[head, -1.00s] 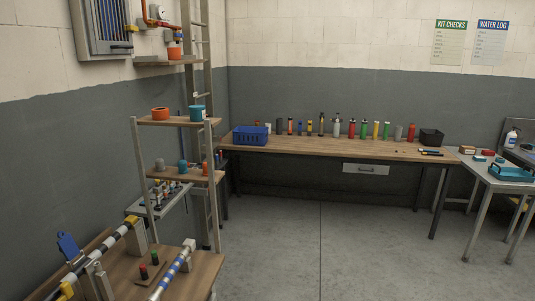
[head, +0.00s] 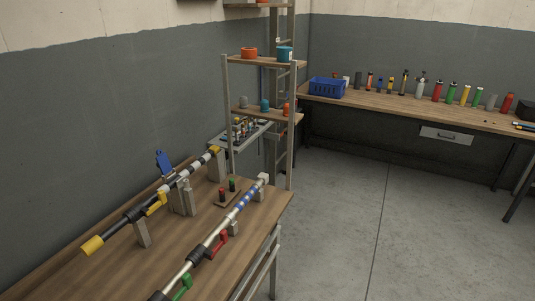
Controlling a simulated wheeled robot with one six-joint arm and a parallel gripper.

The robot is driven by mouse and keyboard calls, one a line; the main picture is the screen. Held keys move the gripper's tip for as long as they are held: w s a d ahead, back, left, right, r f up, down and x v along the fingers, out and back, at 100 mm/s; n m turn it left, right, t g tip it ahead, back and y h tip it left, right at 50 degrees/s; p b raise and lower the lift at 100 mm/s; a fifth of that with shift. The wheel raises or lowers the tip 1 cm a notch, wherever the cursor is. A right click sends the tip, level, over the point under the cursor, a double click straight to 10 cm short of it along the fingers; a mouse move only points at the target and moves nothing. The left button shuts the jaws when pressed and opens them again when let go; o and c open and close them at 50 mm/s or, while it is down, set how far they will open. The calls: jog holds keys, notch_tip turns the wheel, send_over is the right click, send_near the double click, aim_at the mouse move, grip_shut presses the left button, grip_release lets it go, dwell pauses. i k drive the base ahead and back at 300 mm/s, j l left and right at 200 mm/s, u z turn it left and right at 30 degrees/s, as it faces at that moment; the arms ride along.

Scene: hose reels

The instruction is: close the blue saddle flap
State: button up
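The blue saddle flap (head: 164,162) stands raised at the far left part of the near wooden table, in the head view. It tilts up above a grey saddle block (head: 181,198). A black-and-white banded pipe (head: 184,174) with a yellow end lies across the block, under the raised flap. The flap's hinge is too small to make out. My gripper is not in view.
The near table (head: 170,262) also bears a silver pipe (head: 214,240) with blue bands and red and green levers. A shelf rack (head: 228,120) stands behind it. A long workbench (head: 400,108) lines the back wall. Floor (head: 345,220) to the right is clear.

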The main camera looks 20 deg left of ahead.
aim_at(163, 162)
jog(key=u, duration=1.4)
